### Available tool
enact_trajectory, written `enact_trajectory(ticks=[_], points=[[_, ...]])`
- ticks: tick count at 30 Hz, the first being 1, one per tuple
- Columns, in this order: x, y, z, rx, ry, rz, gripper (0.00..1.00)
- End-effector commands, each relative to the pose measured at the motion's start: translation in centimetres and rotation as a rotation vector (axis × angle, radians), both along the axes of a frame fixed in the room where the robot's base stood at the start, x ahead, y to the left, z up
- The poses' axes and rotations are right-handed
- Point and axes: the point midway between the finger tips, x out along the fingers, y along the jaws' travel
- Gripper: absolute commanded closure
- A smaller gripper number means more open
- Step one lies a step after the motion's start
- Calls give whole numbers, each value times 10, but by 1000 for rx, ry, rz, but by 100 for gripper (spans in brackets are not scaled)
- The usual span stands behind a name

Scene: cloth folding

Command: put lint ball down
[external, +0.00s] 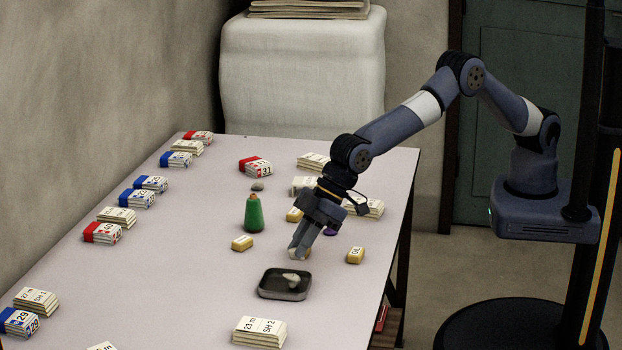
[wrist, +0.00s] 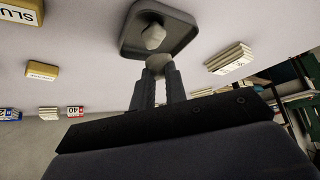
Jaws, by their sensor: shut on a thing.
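My gripper (external: 299,251) points down just above and behind a small dark square tray (external: 270,293). In the wrist view the gripper (wrist: 159,72) is shut on a pale lint ball (wrist: 158,62) at its fingertips. The held ball is mostly hidden by the fingers and appears clear of the tray. Another whitish lint piece (external: 291,279) lies inside the tray; it also shows in the wrist view (wrist: 154,37). The tray (wrist: 131,38) lies just beyond the fingertips there.
A green cone-shaped bottle (external: 253,215) stands left of my gripper. Small yellow labelled blocks (external: 242,243) (external: 355,255) lie on both sides. Stacks of folded cloths with number tags (external: 260,331) lie around the table (external: 190,290). The table left of the tray is clear.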

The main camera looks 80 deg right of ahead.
Motion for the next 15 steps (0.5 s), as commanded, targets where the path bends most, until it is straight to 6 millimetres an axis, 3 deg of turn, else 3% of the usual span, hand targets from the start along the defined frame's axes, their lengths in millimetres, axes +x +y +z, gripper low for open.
enact_trajectory(ticks=[5,15], points=[[0,0,-26,-3,3,0,100],[0,0,-31,-1,1,0,100]])
